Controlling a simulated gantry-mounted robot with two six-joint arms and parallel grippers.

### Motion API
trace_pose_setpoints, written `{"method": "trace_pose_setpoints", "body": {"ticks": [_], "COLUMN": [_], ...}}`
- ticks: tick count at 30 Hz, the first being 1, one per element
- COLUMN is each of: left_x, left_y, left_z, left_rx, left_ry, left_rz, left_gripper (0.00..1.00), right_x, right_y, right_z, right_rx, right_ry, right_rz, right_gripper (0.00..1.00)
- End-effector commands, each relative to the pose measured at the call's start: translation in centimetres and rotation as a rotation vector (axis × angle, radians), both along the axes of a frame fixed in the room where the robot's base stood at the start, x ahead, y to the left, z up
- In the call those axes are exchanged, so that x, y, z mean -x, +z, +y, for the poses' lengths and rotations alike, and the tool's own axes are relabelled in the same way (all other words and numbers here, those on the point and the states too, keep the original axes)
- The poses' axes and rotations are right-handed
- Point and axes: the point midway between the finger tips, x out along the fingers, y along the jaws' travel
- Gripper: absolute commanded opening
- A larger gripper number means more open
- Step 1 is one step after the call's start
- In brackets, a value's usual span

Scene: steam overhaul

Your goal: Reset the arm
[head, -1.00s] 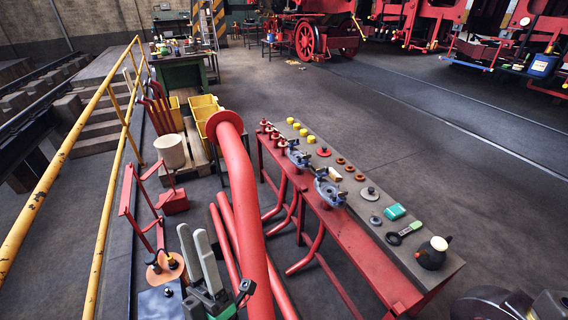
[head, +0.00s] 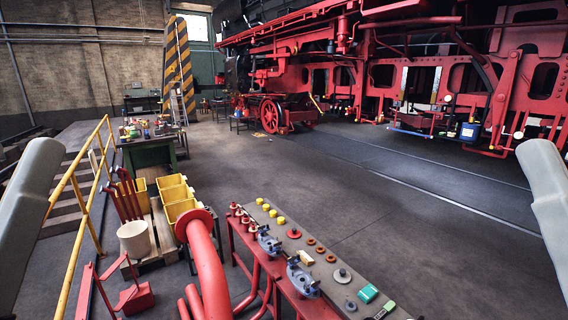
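Only one such part shows on each side, so the gap of each gripper is hidden. Nothing held shows at either one. Both stand raised in front of the scene and appear apart from the workbench.
A red-legged workbench (head: 350,285) carries blue clamps (head: 301,277), yellow caps (head: 273,213) and rings. A thick red pipe (head: 207,265) stands beside it. Yellow bins (head: 177,197), a pale bucket (head: 134,240) and a yellow railing (head: 75,195) are left. Open floor (head: 390,215) lies right.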

Motion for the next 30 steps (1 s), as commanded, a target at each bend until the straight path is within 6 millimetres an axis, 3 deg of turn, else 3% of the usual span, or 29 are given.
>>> {"method": "trace_pose_setpoints", "body": {"ticks": [1,12,15,19,25,30], "left_x": [0.0,0.0,0.0,-0.1,-0.1,0.0], "left_y": [4.4,22.2,26.1,29.2,29.8,29.6], "left_z": [0.0,0.0,0.0,0.0,0.0,0.0], "left_rx": [0.001,0.001,0.001,0.001,0.001,0.001], "left_ry": [-0.001,-0.002,-0.002,-0.002,-0.002,-0.002], "left_rz": [0.000,0.001,0.001,0.001,0.001,0.001], "left_gripper": [0.55,0.55,0.55,0.55,0.56,0.87], "right_x": [0.0,0.0,0.0,0.0,0.0,0.0], "right_y": [4.4,22.2,26.2,29.2,29.8,29.5], "right_z": [0.0,0.0,0.0,0.0,0.0,0.0], "right_rx": [0.000,0.000,0.000,0.000,0.000,0.000], "right_ry": [0.000,0.000,0.000,0.000,0.000,0.000], "right_rz": [0.001,0.001,0.001,0.001,0.002,0.002], "right_gripper": [0.50,0.50,0.50,0.50,0.50,0.50]}}
